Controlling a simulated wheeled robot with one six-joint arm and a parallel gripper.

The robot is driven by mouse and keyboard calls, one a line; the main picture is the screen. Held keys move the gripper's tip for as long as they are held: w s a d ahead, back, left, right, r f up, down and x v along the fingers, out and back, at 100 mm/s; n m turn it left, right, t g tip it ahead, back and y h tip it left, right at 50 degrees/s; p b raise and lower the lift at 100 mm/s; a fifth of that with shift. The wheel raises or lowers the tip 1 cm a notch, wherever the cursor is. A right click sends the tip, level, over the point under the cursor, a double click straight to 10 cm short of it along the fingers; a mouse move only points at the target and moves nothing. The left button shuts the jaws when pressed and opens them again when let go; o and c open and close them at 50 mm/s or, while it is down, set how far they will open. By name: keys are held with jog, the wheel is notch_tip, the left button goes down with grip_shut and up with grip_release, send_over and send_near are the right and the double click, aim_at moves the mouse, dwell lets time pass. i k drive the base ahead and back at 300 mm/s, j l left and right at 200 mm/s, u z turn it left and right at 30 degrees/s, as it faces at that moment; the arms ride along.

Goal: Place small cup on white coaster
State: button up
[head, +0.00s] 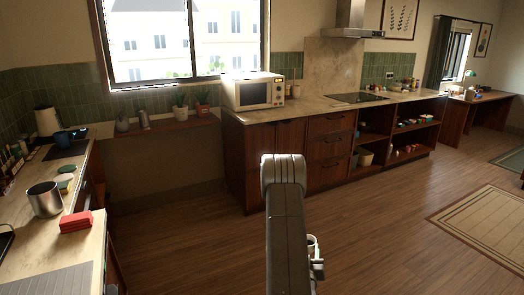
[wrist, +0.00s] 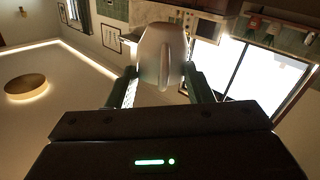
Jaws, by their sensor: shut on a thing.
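A small pale cup (wrist: 163,52) with its handle facing the camera is between the two fingers of my gripper (wrist: 161,76) in the wrist view. My gripper is shut on it. In the head view the cup (head: 312,241) shows only partly beside my gripper (head: 318,266), mostly hidden behind my arm, out over the open floor.
The left counter (head: 20,262) also holds a metal pot (head: 44,198), a red block (head: 76,221), a dark blue mug (head: 62,138) and a white kettle (head: 47,120). A microwave (head: 253,91) stands on the back counter. The wooden floor between is clear.

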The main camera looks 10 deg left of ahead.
aim_at(64, 178)
jog(key=i+u, duration=0.2)
jog(key=i, duration=0.25)
jog(key=i+l+u, duration=0.1)
jog(key=i+u, duration=0.15)
jog(key=i, duration=0.2)
jog(key=i+l+u, duration=0.2)
jog(key=i, duration=0.25)
jog(key=i+j+u, duration=0.1)
jog(key=i+u, duration=0.9)
jog(key=u, duration=0.2)
jog(key=i+u, duration=0.25)
jog(key=u, duration=0.2)
jog(key=i+l+u, duration=0.1)
jog(key=i+u, duration=0.15)
jog(key=u, duration=0.15)
jog(key=i+j+z, duration=0.25)
jog(key=z, duration=0.15)
jog(key=i+j+z, duration=0.1)
jog(key=z, duration=0.35)
jog(key=j+z, duration=0.15)
jog(key=z, duration=0.25)
